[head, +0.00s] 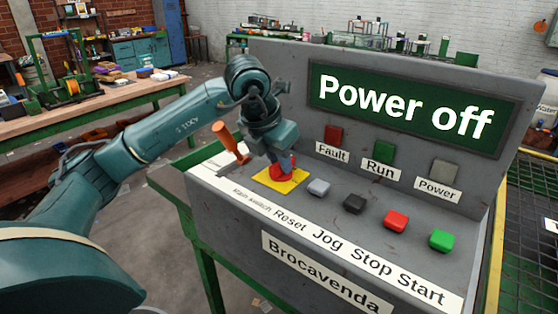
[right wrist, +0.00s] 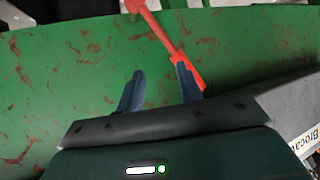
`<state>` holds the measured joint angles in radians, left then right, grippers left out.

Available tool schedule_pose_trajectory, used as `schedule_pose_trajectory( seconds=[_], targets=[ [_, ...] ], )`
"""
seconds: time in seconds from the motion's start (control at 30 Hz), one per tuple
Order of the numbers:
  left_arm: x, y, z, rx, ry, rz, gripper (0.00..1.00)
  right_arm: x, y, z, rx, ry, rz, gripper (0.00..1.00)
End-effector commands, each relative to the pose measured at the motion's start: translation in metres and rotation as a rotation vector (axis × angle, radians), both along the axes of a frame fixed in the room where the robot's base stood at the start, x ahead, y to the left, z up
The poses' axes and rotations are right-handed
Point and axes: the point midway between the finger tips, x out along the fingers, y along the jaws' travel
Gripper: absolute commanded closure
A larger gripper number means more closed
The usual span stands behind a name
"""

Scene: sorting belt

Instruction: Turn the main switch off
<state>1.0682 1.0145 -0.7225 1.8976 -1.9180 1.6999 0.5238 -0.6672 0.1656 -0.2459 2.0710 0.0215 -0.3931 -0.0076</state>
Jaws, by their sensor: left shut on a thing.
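The main switch (head: 283,173) is a red rotary knob on a yellow plate (head: 293,183), at the left end of the grey control panel in the head view. My left gripper (head: 281,158) points down onto it and is shut on its handle, partly hiding it. The display (head: 405,108) reads "Power off" in white on green. The Fault (head: 333,135), Run (head: 384,152) and Power (head: 444,171) lamps above their labels look unlit. In the right wrist view my right gripper (right wrist: 160,88) is open, with nothing between its fingers.
Grey (head: 319,187), black (head: 354,203), red (head: 396,221) and green (head: 441,240) buttons line the panel right of the switch. An orange handle (head: 230,143) stands just left of it. Below my right gripper are a green surface (right wrist: 60,60) and a red bar (right wrist: 155,30).

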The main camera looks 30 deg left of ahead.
Motion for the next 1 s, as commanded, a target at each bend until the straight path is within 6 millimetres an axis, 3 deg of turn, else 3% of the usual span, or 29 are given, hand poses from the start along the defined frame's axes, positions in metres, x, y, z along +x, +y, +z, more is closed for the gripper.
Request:
schedule_pose_trajectory(
  seconds=[0.73,0.77,1.0],
  targets=[
    [0.0001,-0.0002,0.0006,0.001,0.0,0.092,1.0,0.0006,0.0011,0.0003,0.001,-0.005,0.005,0.64],
    [0.0001,-0.0002,0.0006,0.001,0.0,0.092,0.83,0.0006,0.0011,0.0003,0.001,-0.005,0.005,0.64],
    [0.0,-0.0003,0.0004,0.0,0.0,0.091,0.63,0.0006,0.0011,0.0004,0.001,-0.005,0.005,0.64]
  ],
)
